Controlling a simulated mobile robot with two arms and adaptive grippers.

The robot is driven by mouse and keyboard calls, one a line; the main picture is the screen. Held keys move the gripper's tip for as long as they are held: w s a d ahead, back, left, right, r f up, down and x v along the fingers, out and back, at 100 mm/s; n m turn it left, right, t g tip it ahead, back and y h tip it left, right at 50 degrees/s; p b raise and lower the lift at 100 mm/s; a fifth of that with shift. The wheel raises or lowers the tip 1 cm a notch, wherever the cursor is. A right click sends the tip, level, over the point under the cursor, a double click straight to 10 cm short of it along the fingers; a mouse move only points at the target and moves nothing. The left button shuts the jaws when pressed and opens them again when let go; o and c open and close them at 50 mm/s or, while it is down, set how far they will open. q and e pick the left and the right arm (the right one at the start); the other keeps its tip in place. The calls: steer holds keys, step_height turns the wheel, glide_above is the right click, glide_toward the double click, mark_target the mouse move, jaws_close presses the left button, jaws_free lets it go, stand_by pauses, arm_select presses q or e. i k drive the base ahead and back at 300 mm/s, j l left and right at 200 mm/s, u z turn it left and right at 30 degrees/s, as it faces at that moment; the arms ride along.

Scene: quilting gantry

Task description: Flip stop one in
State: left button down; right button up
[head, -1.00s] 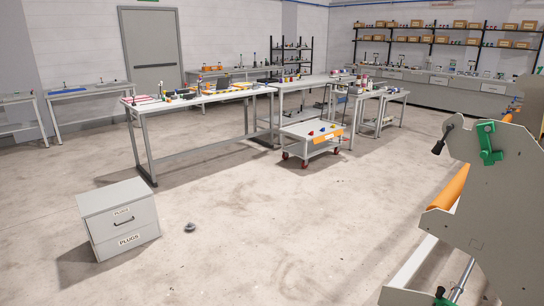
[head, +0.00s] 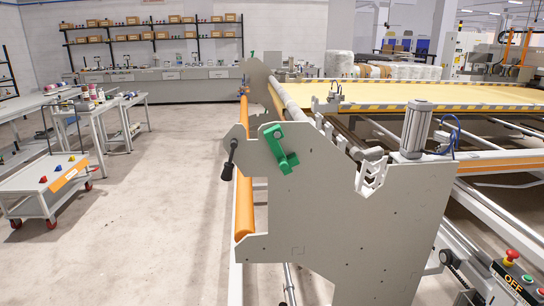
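A green hinged piece (head: 281,149), which may be the stop, is fixed on the outer face of the grey end plate (head: 345,235) of the quilting gantry. It slants down to the right from a rounded upper end. I cannot tell whether this position is in or out, and no number shows on it. A black-gripped handle (head: 231,158) hangs at the plate's left edge. Neither of my grippers is in view.
Orange rollers (head: 244,205) run back along the gantry's left side. A control box (head: 518,282) marked OFF, with a red button, is at the lower right. A white cart (head: 45,187) stands at the left. Bare floor (head: 160,215) lies between cart and gantry.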

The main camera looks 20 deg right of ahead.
mark_target(512, 254)
steer(key=i+z, duration=0.2)
steer(key=z, duration=0.25)
steer(key=i+z, duration=0.2)
steer(key=z, duration=0.3)
steer(key=i+z, duration=0.2)
steer(key=z, duration=0.25)
steer(key=i+j+z, duration=0.15)
steer(key=z, duration=0.35)
steer(key=i+z, duration=0.3)
steer(key=z, duration=0.2)
steer(key=i+j+z, duration=0.25)
steer(key=z, duration=0.25)
steer(key=i+j+z, duration=0.25)
steer(key=z, duration=0.25)
